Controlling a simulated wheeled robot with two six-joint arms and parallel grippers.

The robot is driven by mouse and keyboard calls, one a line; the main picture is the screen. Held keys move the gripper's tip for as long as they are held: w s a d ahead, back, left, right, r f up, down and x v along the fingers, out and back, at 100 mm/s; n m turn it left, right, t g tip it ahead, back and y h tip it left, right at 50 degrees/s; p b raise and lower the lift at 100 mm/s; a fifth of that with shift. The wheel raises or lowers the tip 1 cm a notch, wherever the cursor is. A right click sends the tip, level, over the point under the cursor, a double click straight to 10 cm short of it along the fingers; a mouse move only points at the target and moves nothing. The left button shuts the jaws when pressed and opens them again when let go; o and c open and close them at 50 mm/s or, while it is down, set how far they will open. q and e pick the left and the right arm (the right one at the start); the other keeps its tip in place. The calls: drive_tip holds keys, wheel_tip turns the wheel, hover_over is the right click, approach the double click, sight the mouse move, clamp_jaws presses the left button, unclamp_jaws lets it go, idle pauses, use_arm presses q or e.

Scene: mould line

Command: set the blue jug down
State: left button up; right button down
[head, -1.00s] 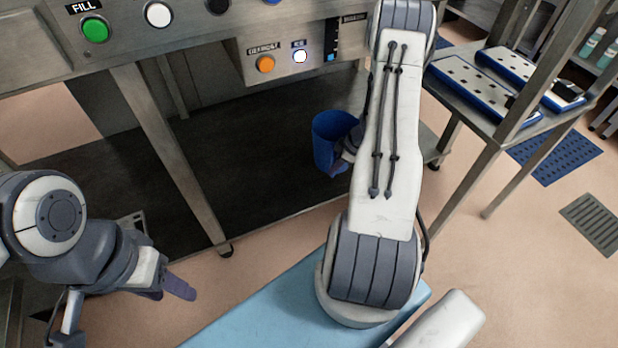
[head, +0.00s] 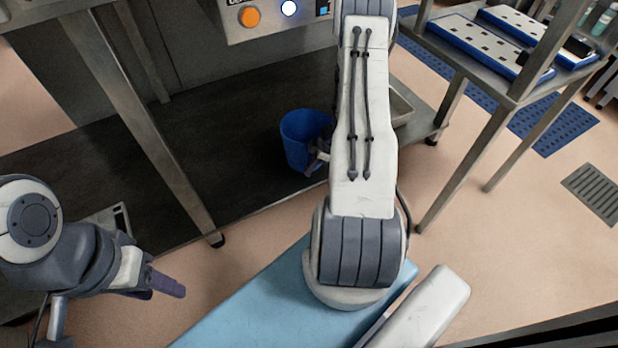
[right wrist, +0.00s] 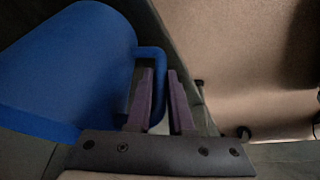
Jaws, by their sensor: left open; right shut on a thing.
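The blue jug (head: 300,140) is upright at or just above the dark lower shelf (head: 215,145) of the machine frame; I cannot tell whether its base touches. My right gripper (head: 318,155) is beside the jug's right side, partly hidden by my own arm. In the right wrist view the jug (right wrist: 65,70) fills the left, and its handle (right wrist: 158,85) passes between the purple fingers of my right gripper (right wrist: 160,100), which is shut on it. My left gripper (head: 168,288) is open and empty over the floor at lower left, away from the jug.
The machine panel with an orange button (head: 249,17) and a lit white button (head: 289,8) overhangs the shelf. A steel leg (head: 150,130) stands left of the jug. A metal tray (head: 400,106) sits on the shelf behind my arm. A side table with blue-edged moulds (head: 480,45) stands right.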

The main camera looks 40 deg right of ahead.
wheel_tip(320, 180, down, 4)
drive_tip(key=b, duration=0.3)
drive_tip(key=shift+r, duration=0.1)
drive_tip(key=c, duration=1.2)
unclamp_jaws()
drive_tip(key=shift+f, duration=0.2)
drive_tip(key=shift+c, duration=0.2)
drive_tip(key=o, duration=0.4)
drive_tip(key=shift+r, duration=0.1)
